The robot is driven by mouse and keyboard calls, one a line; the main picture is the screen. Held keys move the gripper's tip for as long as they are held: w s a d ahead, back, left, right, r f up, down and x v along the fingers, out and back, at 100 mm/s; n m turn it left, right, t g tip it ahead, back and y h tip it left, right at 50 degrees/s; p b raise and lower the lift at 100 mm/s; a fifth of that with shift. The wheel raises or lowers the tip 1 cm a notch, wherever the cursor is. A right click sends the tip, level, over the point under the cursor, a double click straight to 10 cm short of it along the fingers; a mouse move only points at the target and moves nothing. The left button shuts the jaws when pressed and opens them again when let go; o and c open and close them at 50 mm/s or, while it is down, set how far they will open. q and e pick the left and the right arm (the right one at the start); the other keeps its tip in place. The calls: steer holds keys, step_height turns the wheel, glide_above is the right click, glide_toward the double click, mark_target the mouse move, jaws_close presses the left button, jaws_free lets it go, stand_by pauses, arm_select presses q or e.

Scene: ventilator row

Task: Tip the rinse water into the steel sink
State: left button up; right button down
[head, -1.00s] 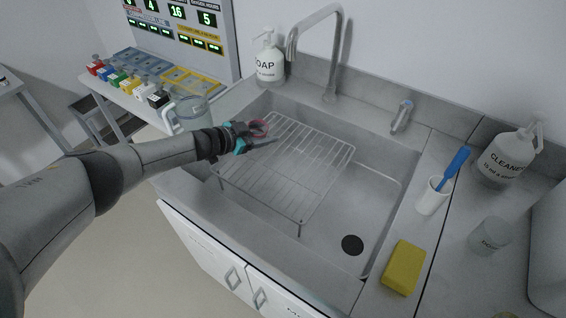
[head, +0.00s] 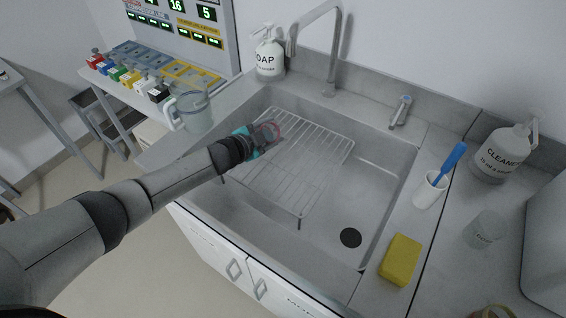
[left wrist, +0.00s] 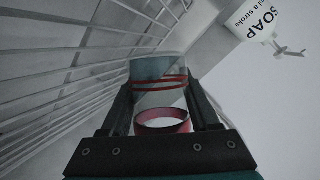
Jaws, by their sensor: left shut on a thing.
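My left gripper (head: 262,138) is shut on a clear cup with red-pink rings (head: 270,131), above the rack at the left part of the sink. In the left wrist view the cup (left wrist: 158,72) sits between the two dark fingers (left wrist: 160,110). It looks tipped over; I cannot tell how far, nor whether water is in it. The steel sink (head: 385,190) has a dark round drain (head: 351,238) in its floor. My right gripper is not in view.
A wire rack (head: 300,155) covers the sink's left part; its right part is clear. The tap (head: 330,50) and soap bottle (head: 268,55) stand behind. A clear jug (head: 193,115) stands left. A yellow sponge (head: 401,260) and brush cup (head: 430,190) stand right.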

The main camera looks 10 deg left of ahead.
arm_select(q)
steer(key=shift+r+m, duration=0.15)
steer(key=shift+m, duration=0.15)
steer(key=shift+f+m+t+y+b, duration=0.45)
steer(key=shift+m+b, duration=0.15)
steer(key=shift+b, duration=1.05)
steer(key=shift+r+m+t+y+b, duration=0.45)
steer(key=shift+r+m+t+b, duration=0.25)
steer(key=shift+m+b, duration=0.75)
stand_by(0.6)
steer(key=shift+s+d+f+m+t+b, duration=0.25)
steer(key=shift+s+d+f+m+b, duration=0.2)
steer(key=shift+b, duration=0.95)
steer(key=shift+d, duration=0.15)
steer(key=shift+r+b, duration=0.1)
steer(key=shift+b, duration=0.2)
steer(key=shift+d+r+m+t+b, duration=0.1)
steer(key=shift+r+m+t+b, duration=0.15)
steer(key=shift+m+t+b, duration=0.25)
stand_by(0.9)
steer(key=shift+s+d+r+m+y, duration=0.1)
steer(key=shift+r+m+y, duration=0.2)
steer(key=shift+r+m, duration=0.1)
